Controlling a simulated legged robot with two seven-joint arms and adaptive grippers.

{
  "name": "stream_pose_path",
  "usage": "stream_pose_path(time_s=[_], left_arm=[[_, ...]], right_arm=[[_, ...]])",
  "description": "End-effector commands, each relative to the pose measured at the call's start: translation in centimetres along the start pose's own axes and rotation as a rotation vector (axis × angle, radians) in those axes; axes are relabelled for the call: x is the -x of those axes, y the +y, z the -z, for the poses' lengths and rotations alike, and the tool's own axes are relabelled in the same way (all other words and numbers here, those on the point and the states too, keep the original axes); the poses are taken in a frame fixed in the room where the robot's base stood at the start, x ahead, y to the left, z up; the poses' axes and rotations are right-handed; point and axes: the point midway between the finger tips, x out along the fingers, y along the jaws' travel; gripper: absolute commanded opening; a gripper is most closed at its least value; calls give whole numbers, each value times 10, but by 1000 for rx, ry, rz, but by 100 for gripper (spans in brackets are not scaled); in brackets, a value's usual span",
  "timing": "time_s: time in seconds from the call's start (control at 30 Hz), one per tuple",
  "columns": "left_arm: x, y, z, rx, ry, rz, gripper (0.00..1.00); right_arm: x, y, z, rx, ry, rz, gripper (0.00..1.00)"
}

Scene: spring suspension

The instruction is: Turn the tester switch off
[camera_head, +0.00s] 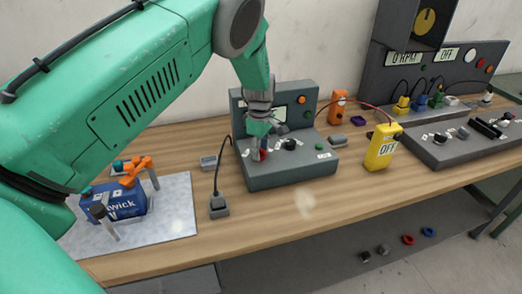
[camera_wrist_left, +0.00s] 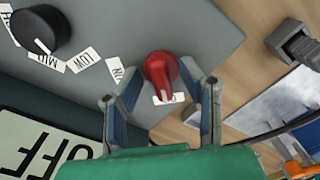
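The tester is a grey sloped console (camera_head: 290,174) in the middle of the bench, with a small screen, an orange button and several controls. Its red switch (camera_wrist_left: 161,70) is a round red knob with a pointer, beside a white label that is partly covered. In the head view the red switch (camera_head: 263,154) is mostly hidden by my gripper. My left gripper (camera_wrist_left: 160,98) is open, with one finger on each side of the red switch and gaps showing. It also shows over the tester in the head view (camera_head: 257,148). A screen (camera_wrist_left: 38,150) in the wrist view reads OFF. My right gripper is out of view.
A black knob (camera_wrist_left: 41,30) with LOW and MID labels is on the same panel. A blue box (camera_head: 118,203) with orange clamps stands on a light mat at left. A yellow meter (camera_head: 382,150) stands right of the tester. A grey plug (camera_head: 219,206) lies in front.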

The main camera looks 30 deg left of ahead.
Motion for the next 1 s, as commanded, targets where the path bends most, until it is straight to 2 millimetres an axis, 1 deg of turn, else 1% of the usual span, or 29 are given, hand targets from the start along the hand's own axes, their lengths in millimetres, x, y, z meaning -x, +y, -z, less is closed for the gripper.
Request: stream_pose_path(time_s=[0.17, 0.27, 0.37, 0.6, 0.7, 0.83, 1.0], left_arm=[[2, 0, 0, 0, 0, -2, 34], [10, 1, 0, 0, 1, -4, 34], [26, 2, 0, 0, 0, -5, 34], [77, 2, 0, 0, 0, -4, 34], [95, 2, 0, 1, 0, -3, 34], [111, 2, 0, 0, 0, -1, 34], [119, 2, 0, 0, 0, 1, 34]], right_arm=[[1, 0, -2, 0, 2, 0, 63], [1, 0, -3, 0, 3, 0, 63], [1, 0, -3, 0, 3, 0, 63], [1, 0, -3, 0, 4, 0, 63], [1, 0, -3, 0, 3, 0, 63], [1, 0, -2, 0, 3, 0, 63], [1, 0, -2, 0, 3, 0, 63]])
